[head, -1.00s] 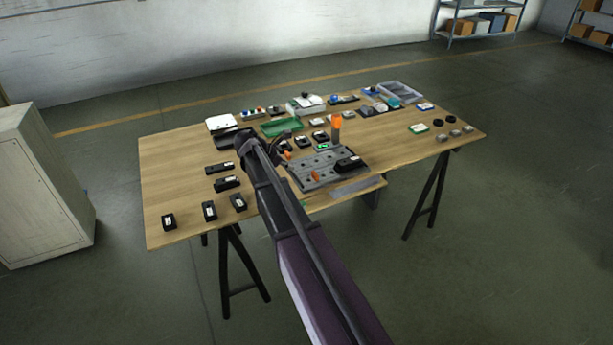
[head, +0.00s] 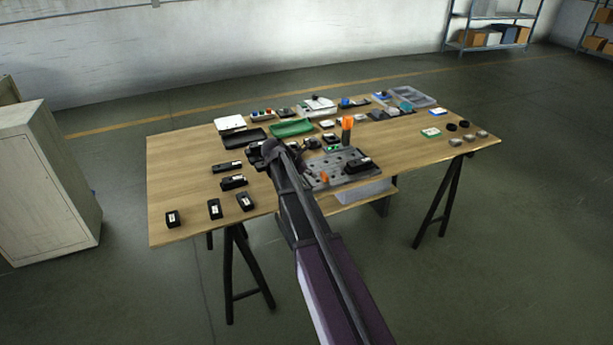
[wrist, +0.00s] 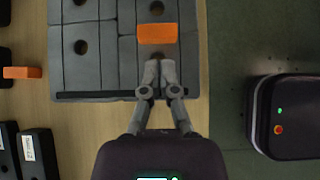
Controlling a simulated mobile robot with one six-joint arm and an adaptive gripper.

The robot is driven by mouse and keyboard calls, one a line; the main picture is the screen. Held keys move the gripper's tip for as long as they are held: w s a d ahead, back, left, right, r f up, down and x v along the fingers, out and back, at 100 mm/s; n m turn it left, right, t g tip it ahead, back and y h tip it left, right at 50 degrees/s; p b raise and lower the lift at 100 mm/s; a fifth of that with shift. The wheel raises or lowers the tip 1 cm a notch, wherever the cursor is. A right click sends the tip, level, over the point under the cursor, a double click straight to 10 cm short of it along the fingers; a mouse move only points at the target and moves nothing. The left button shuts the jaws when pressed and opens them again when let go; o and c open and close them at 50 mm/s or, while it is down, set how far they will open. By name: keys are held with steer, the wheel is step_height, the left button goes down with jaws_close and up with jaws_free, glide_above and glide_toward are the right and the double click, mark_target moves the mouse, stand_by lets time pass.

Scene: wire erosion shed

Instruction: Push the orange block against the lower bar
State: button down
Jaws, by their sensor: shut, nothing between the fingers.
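The orange block (wrist: 157,33) lies on the grey holed plate (wrist: 100,70) in the wrist view, near the plate's right edge. It also shows on the plate in the head view (head: 324,176). The lower bar (wrist: 95,96) is a thin black strip along the plate's lower edge in the wrist view. My gripper (wrist: 158,66) is shut and empty, between the block and the bar's line. Its tips appear just below the block with a small gap. My fingers cover the bar's right part. In the head view my arm hides that plate edge and the gripper's tips.
Another orange piece (wrist: 22,72) lies left of the plate in the wrist view. Black labelled boxes (wrist: 38,152) are at lower left. An upright orange-topped object (head: 347,124) stands behind the plate, and a black box (head: 360,163) sits on it.

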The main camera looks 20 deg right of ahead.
mark_target(345, 174)
steer(key=shift+b+x, duration=0.6)
steer(key=shift+x, duration=0.65)
steer(key=d, duration=0.9)
steer(key=shift+w, duration=0.15)
steer(key=shift+r, duration=0.1)
steer(key=p+v, duration=0.5)
steer(key=v, duration=0.3)
steer(key=shift+d+p, duration=0.1)
steer(key=shift+p, duration=0.3)
steer(key=shift+p+v, duration=0.65)
steer(key=shift+v, duration=0.35)
